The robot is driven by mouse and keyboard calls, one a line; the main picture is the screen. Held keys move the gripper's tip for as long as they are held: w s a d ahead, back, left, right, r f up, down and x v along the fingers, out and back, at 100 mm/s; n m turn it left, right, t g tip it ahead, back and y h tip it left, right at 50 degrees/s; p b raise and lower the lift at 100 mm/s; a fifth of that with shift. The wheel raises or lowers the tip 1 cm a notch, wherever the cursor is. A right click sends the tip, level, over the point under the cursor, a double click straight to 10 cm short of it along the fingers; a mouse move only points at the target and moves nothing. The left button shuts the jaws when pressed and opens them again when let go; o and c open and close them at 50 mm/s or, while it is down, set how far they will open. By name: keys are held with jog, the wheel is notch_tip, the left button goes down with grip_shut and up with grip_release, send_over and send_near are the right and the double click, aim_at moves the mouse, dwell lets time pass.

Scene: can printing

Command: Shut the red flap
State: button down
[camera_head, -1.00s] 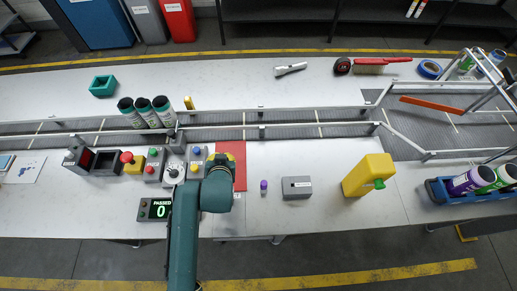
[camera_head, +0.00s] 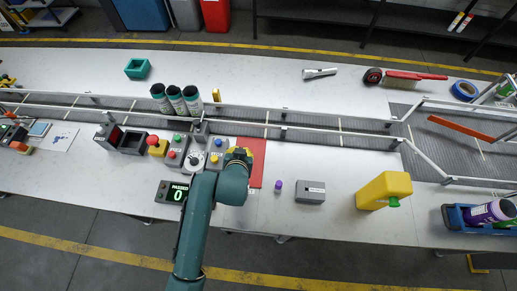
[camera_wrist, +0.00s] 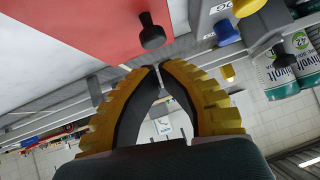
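A flat red panel (camera_head: 256,160) lies by the front rail of the conveyor. It also fills the upper left of the wrist view (camera_wrist: 95,22), where it carries a black knob (camera_wrist: 152,36). I cannot tell from these frames whether it is open or shut. My gripper (camera_wrist: 160,68), with yellow ribbed fingers, has its tips nearly together with nothing between them. The knob stands just beyond the tips, apart from them in the picture. In the head view my gripper (camera_head: 238,155) covers the panel's left edge. An orange-red bar (camera_head: 460,128) lies across the conveyor at the right.
Buttons and a dial (camera_head: 195,160) stand left of my gripper. Dark cans (camera_head: 176,99) stand behind the conveyor rail. A purple-capped item (camera_head: 278,186), a grey box (camera_head: 310,192) and a yellow canister (camera_head: 384,190) stand to the right. The table front between them is clear.

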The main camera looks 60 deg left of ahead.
notch_tip(320, 180, up, 3)
jog(key=shift+r+p, duration=0.1)
jog(key=shift+p, duration=0.8)
jog(key=v, duration=0.9)
jog(key=shift+s+d, duration=0.2)
jog(key=shift+s, duration=0.3)
